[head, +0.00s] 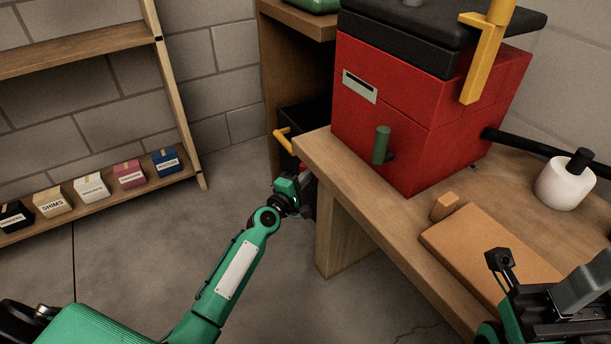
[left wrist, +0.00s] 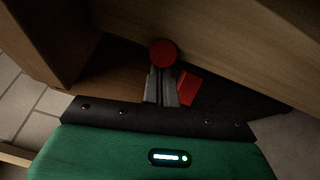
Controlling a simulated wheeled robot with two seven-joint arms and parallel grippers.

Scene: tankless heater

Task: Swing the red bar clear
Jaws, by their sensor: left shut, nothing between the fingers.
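My left gripper (head: 306,197) is low at the left side of the wooden bench, partly hidden by its edge. In the left wrist view its grey fingers (left wrist: 161,87) are together, with nothing seen between them. A red round end (left wrist: 163,53), perhaps of the red bar, shows just past the fingertips under the wood. A red flat piece (left wrist: 188,88) is just right of the fingers; I cannot tell whether they join or touch the gripper. My right gripper (head: 560,295) is at the lower right above the bench; its opening is unclear.
The wooden bench (head: 345,165) carries a red box (head: 400,120) with a green knob, an orange-brown board (head: 480,240) and a white pot (head: 562,185). A yellow handle (head: 283,140) shows beside the bench. Shelves (head: 120,190) with small boxes stand left; floor between is clear.

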